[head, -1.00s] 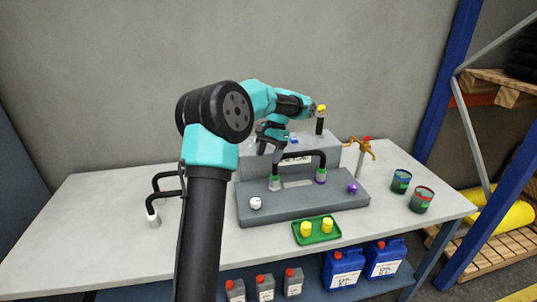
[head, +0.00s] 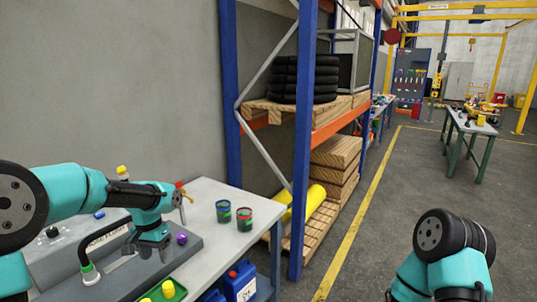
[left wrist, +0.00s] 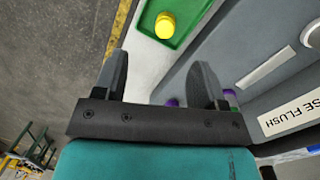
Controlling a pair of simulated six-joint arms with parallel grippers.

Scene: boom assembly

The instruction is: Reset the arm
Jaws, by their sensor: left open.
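My left arm (head: 85,190), teal and black, reaches in from the left over the grey fixture. My left gripper (head: 153,245) is open and points down beside the purple knob (head: 181,238); nothing shows between its fingers. In the left wrist view the two spread fingers (left wrist: 162,85) lie over the fixture's edge and the white table, with purple parts near the right finger. My right arm (head: 445,255) shows at the bottom right, over the floor; its gripper is out of view.
The grey fixture (head: 195,247) carries a black bent pipe (head: 88,250). A green tray (left wrist: 187,12) with yellow caps (left wrist: 165,25) lies in front. Two cups (head: 223,211) stand on the white table (head: 210,190).

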